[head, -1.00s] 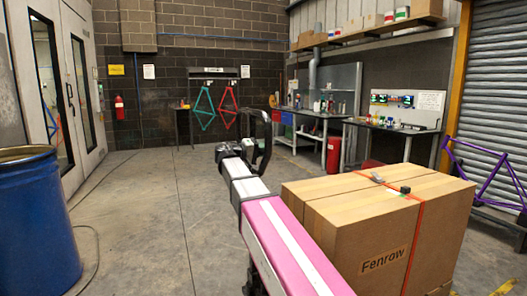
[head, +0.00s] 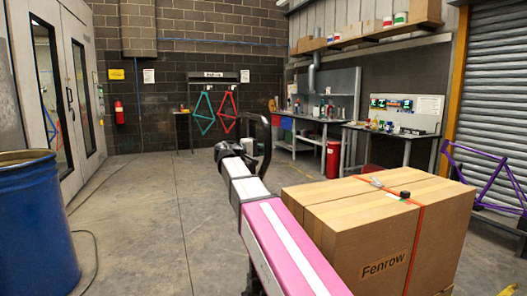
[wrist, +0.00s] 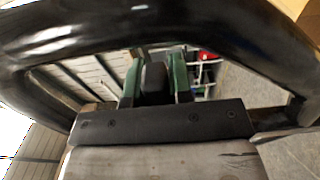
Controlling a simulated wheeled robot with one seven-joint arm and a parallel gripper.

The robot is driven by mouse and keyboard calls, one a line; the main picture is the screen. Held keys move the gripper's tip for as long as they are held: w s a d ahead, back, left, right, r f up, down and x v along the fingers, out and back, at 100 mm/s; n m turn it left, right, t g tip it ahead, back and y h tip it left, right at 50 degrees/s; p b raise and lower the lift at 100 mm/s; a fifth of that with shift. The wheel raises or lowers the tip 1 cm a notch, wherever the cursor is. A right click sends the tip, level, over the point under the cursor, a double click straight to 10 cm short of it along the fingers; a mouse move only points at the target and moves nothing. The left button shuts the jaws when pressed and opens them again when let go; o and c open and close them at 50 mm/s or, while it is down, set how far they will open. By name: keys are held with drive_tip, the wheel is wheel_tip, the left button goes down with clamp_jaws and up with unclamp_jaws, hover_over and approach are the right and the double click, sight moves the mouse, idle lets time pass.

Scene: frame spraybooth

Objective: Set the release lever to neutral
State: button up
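My gripper (wrist: 155,84) reaches inside this loop, with one dark green finger on each side. A dark rounded piece (wrist: 153,80) stands between the fingers and looks like the release lever. It nearly fills the space between them, but I cannot tell whether both fingers touch it. The lever's angle is not clear.
A large strapped cardboard box (head: 385,240) stands close at the right of my arm. A blue drum (head: 38,225) is at the left. Workbenches (head: 370,128) line the back right, and a purple bike frame (head: 480,175) is at the right. The floor (head: 150,215) left of my arm is clear.

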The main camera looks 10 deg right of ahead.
drive_tip(key=o, duration=0.4)
drive_tip(key=shift+c, duration=0.2)
drive_tip(key=v, duration=1.1)
drive_tip(key=shift+d, duration=0.1)
